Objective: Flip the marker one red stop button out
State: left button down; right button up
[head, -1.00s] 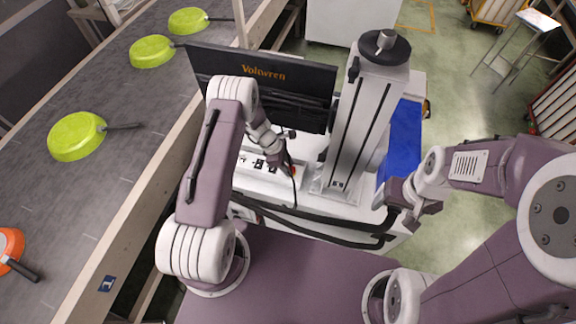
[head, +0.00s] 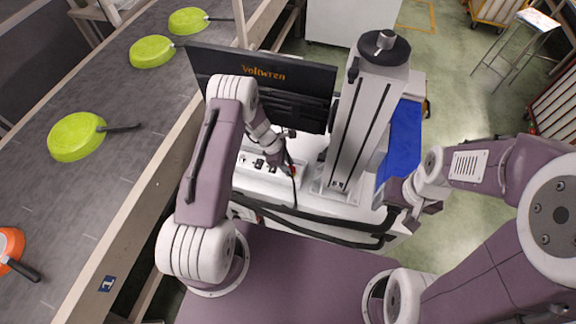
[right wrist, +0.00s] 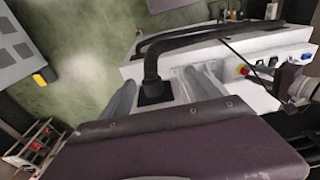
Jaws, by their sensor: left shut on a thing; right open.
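The red stop button (head: 294,170) sits at the right end of the white control panel (head: 262,182), partly hidden by my left gripper. My left gripper (head: 286,167) reaches down to the panel and is shut at the button; the exact finger contact is hidden. I cannot make out a marker number.
Several dark switches (head: 258,164) line the panel beside the button. A black screen (head: 262,75) stands behind, and a grey column (head: 362,120) rises to the right. A thin cable hangs by the left gripper. Green pans (head: 77,137) and an orange pan lie on the conveyor (head: 110,185).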

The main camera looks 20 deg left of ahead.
pick_arm(q)
jog(key=shift+r, duration=0.8)
jog(key=shift+w, duration=0.1)
jog(key=c, duration=1)
grip_release()
jog(key=shift+o, duration=0.3)
jog(key=shift+a, duration=0.1)
